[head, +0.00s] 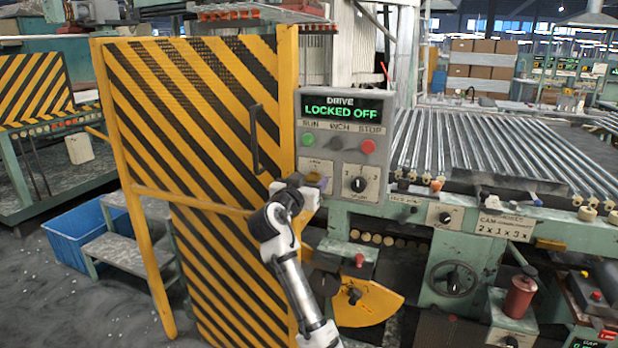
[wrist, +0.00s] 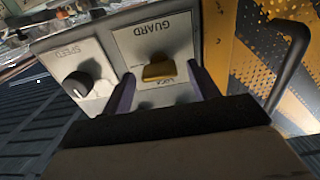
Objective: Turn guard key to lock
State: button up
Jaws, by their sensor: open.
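The brass guard key (wrist: 158,72) sits on the white plate marked GUARD (wrist: 150,42), which appears upside down in the wrist view. Its bar lies roughly crosswise in that view, with a partly hidden label below it. My gripper (wrist: 166,86) is open, with one purple-grey finger on each side of the key. I cannot tell whether either finger touches it. In the head view my gripper (head: 312,184) is at the lower left of the control panel and hides most of the guard plate (head: 316,167). The drive display (head: 345,107) reads LOCKED OFF.
The black speed knob (wrist: 79,84) is beside the guard plate. Green run (head: 308,141) and red stop (head: 368,146) buttons are above. The striped guard door (head: 200,130) with its black handle (head: 256,140) stands close on the left.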

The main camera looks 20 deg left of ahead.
jog(key=shift+w, duration=0.25)
jog(key=c, duration=1)
